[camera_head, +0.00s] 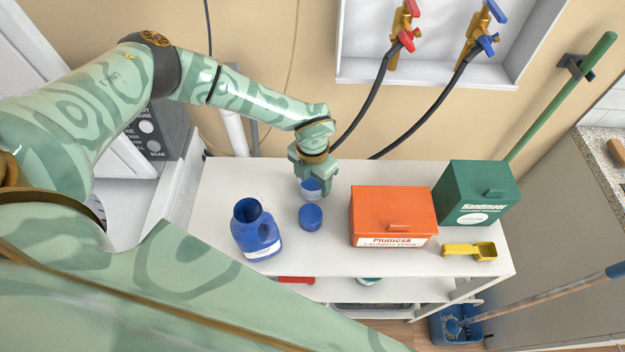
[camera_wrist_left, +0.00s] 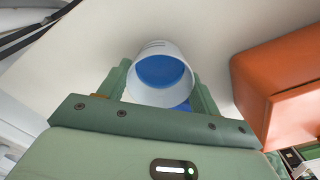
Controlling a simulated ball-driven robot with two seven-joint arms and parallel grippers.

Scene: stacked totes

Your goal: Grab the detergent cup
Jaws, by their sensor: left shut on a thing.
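The detergent cup (camera_head: 310,188) is a small pale cup with blue inside, near the back of the white table (camera_head: 215,200). In the left wrist view the cup (camera_wrist_left: 150,48) sits between my two green fingers, its open mouth showing blue. My left gripper (camera_head: 312,178) is shut on it from above and hides its upper part in the head view. I cannot tell whether the cup touches the table. A blue cap (camera_head: 310,217) lies just in front of it. My right gripper is not in view.
An open blue detergent jug (camera_head: 258,232) stands front left of the cup. An orange box (camera_head: 390,215) and a green box (camera_head: 477,192) stand to the right, with a yellow scoop (camera_head: 470,251) in front. Hoses hang behind. The table's back left is clear.

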